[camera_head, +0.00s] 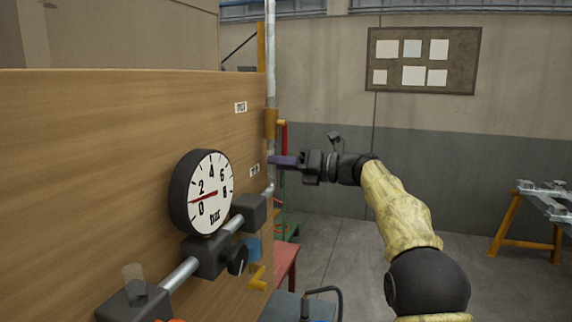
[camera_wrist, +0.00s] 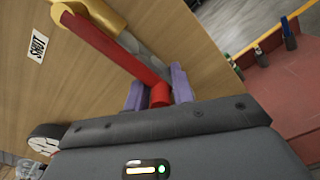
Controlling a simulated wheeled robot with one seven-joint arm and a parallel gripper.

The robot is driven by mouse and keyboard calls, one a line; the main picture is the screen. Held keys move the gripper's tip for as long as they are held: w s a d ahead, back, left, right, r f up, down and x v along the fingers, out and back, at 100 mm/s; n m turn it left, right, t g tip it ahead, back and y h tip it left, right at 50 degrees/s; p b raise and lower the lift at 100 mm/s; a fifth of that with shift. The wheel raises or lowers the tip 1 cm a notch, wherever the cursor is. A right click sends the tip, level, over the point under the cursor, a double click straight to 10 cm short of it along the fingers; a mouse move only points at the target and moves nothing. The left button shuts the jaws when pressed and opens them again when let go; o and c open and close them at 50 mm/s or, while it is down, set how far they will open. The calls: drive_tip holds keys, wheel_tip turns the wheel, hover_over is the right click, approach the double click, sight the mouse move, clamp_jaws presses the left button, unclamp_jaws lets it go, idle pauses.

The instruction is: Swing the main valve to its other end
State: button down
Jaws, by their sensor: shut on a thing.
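The main valve has a brass-yellow body (camera_head: 271,123) on the vertical pipe beside the wooden panel's right edge; the body also shows at the top of the wrist view (camera_wrist: 95,12). Its red lever (camera_head: 284,138) hangs down from the body, alongside the pipe. In the wrist view the red lever (camera_wrist: 115,50) runs down between my purple fingertips. My gripper (camera_head: 284,161) is shut on the lever's free end, which the near finger hides in the head view. A label reading SHUT (camera_wrist: 38,46) is on the panel near the valve body.
A round pressure gauge (camera_head: 203,192) on the panel points between 0 and 2 bar. Below it are a horizontal pipe with dark blocks and a small yellow handle (camera_head: 258,279). A red table (camera_head: 284,262) stands beyond the panel. The floor right of my arm is clear up to a trestle (camera_head: 530,243).

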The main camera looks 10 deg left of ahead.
drive_tip(key=shift+d+r, duration=0.1)
drive_tip(key=shift+r, duration=0.3)
drive_tip(key=c, duration=1.4)
unclamp_jaws()
drive_tip(key=shift+w, duration=0.1)
drive_tip(key=shift+o, duration=0.2)
drive_tip(key=shift+f, duration=0.25)
drive_tip(key=s+d+b, duration=0.2)
drive_tip(key=d, duration=1.5)
drive_tip(key=shift+s+b, duration=0.25)
drive_tip(key=shift+b, duration=0.15)
drive_tip(key=shift+d, duration=0.1)
